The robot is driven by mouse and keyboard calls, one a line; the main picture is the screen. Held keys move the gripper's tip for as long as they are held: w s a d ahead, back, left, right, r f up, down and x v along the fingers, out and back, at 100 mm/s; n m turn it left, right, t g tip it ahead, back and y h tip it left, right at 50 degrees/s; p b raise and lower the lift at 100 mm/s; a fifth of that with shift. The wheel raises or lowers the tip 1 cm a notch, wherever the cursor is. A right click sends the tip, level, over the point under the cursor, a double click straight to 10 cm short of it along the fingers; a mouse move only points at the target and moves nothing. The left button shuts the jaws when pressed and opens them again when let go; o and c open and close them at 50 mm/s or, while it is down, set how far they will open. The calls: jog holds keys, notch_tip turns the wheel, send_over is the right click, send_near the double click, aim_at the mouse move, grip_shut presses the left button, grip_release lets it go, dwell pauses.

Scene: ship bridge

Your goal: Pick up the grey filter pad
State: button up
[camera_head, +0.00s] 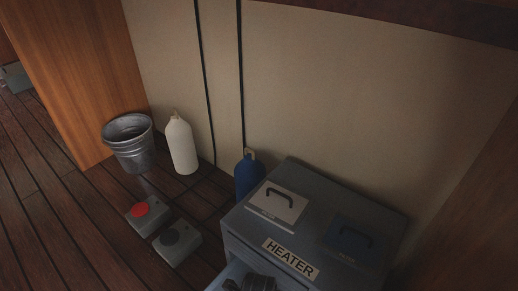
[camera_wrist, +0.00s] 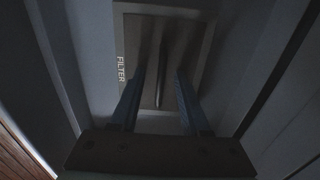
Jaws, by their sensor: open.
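In the wrist view a grey panel (camera_wrist: 203,42) with a pale border marked FILTER lies below my gripper, inside what looks like an open drawer. A narrow upright handle (camera_wrist: 161,88) stands out at its middle. My gripper (camera_wrist: 161,72) is open, with one finger on each side of the handle; I cannot tell whether they touch it. In the head view the dark end of my arm (camera_head: 253,284) is at the bottom edge, over the drawer (camera_head: 222,278) of the heater cabinet. The panel is hidden there.
The heater cabinet (camera_head: 240,222) carries a pale pad (camera_head: 268,211) and a dark blue pad (camera_head: 338,249), both with handles. Nearby are a blue bottle (camera_head: 248,178), white bottle (camera_head: 182,148), metal bucket (camera_head: 131,150), red-button box (camera_head: 146,222) and dark-button box (camera_head: 176,246). Drawer walls flank my gripper.

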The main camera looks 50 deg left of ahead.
grip_shut()
dwell(1.3)
